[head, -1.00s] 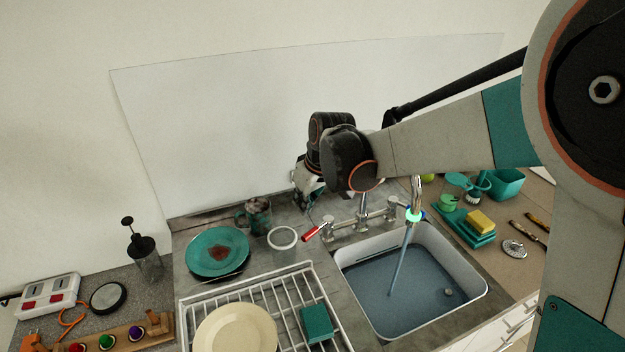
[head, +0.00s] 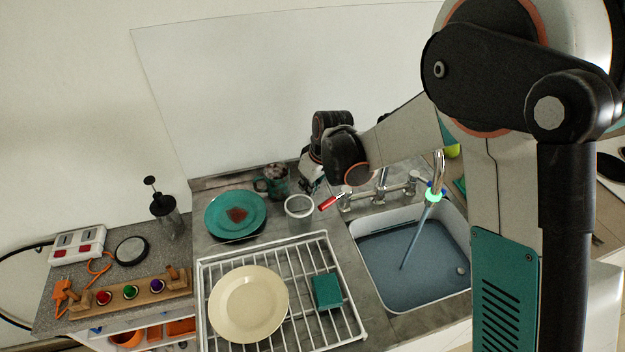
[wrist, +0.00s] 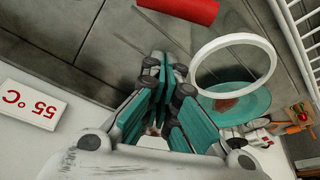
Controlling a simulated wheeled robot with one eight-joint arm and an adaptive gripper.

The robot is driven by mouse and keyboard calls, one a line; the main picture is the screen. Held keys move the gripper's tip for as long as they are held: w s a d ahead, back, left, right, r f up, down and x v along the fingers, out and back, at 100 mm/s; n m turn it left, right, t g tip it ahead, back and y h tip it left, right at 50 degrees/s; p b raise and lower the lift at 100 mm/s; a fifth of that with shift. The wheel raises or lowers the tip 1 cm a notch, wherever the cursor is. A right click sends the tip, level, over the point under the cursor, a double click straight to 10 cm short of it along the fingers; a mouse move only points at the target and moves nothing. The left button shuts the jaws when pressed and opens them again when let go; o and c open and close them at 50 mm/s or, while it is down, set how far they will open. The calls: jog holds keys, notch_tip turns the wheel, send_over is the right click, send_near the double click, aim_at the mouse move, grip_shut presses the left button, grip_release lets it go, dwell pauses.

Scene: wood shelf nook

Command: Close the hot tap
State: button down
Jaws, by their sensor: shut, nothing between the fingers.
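The hot tap's red handle (head: 331,202) sticks out to the left of the chrome mixer (head: 382,190) behind the sink. Its end also shows at the top of the wrist view (wrist: 180,10). A stream of water (head: 412,240) runs from the spout into the sink. My gripper (head: 310,186) is behind and slightly left of the red handle, close to the wall. In the wrist view my gripper (wrist: 168,76) is shut and empty, with the red handle beyond its fingertips and apart from them. My wrist partly hides the area behind the taps.
A clear jar with a white rim (head: 299,205) stands just left of the red handle. A teal plate (head: 235,214), a mug (head: 273,180) and a dish rack (head: 350,318) lie further left. A white "55 °C" sign (wrist: 38,108) is near my gripper.

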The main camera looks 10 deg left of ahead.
aim_at(335, 199)
jog(key=shift+s+d+f, duration=0.1)
jog(key=shift+d+f, duration=0.15)
jog(key=shift+f, duration=0.05)
jog(key=shift+s+d+r, duration=0.2)
jog(key=shift+s+d, duration=0.3)
jog(key=shift+d, duration=0.15)
jog(key=shift+s+d+r, duration=0.2)
jog(key=shift+s+d, duration=0.3)
jog(key=shift+d, duration=0.1)
jog(key=shift+s+d, duration=0.1)
